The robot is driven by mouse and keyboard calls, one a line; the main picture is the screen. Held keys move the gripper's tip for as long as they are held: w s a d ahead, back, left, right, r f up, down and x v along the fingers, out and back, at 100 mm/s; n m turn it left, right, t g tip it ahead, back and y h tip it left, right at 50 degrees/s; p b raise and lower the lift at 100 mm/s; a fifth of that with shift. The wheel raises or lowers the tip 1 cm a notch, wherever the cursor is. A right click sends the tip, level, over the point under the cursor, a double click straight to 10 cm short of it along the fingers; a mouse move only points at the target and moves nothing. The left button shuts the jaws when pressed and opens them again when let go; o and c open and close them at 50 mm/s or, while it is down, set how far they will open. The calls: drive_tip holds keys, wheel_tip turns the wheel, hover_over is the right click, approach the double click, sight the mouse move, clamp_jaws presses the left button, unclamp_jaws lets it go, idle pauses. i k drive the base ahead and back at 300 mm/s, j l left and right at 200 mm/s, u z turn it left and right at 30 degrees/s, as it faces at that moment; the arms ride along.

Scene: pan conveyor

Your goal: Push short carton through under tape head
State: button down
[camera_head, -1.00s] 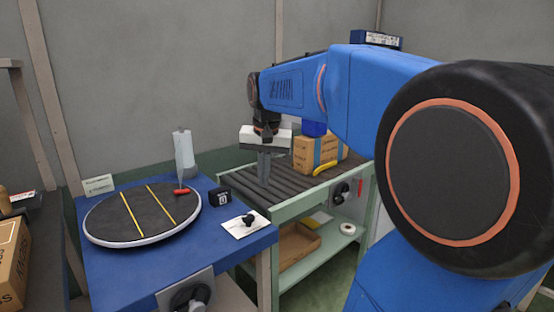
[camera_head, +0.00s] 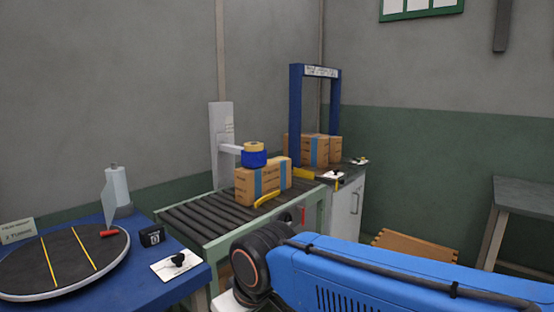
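A brown carton (camera_head: 250,187) with a blue band sits on the roller conveyor (camera_head: 190,217), towards its far end. The tape head (camera_head: 254,158), a blue and yellow unit on an arm from a white post (camera_head: 221,140), is directly above or just behind this carton; any gap between them is too small to tell. A yellow curved piece (camera_head: 266,199) is at the carton's front side. My gripper is out of view; only my blue arm shows at the lower right.
More banded cartons (camera_head: 306,150) stand beyond, at a blue arch (camera_head: 296,100). On the left, a blue table holds a round black turntable (camera_head: 62,262), a small black box (camera_head: 151,236) and a white card with a black knob (camera_head: 176,265). The near rollers are bare.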

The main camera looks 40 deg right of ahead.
sight(251, 185)
drive_tip(key=i+l+z, duration=0.1)
drive_tip(key=l, duration=0.3)
drive_tip(key=i+l, duration=0.1)
drive_tip(key=l, duration=0.25)
drive_tip(key=i+l+z, duration=0.15)
drive_tip(key=l, duration=0.2)
drive_tip(key=l+z, duration=0.1)
drive_tip(key=l, duration=0.3)
drive_tip(key=i+l, duration=0.2)
drive_tip(key=l, duration=0.15)
drive_tip(key=i+l+z, duration=0.15)
drive_tip(key=l, duration=0.2)
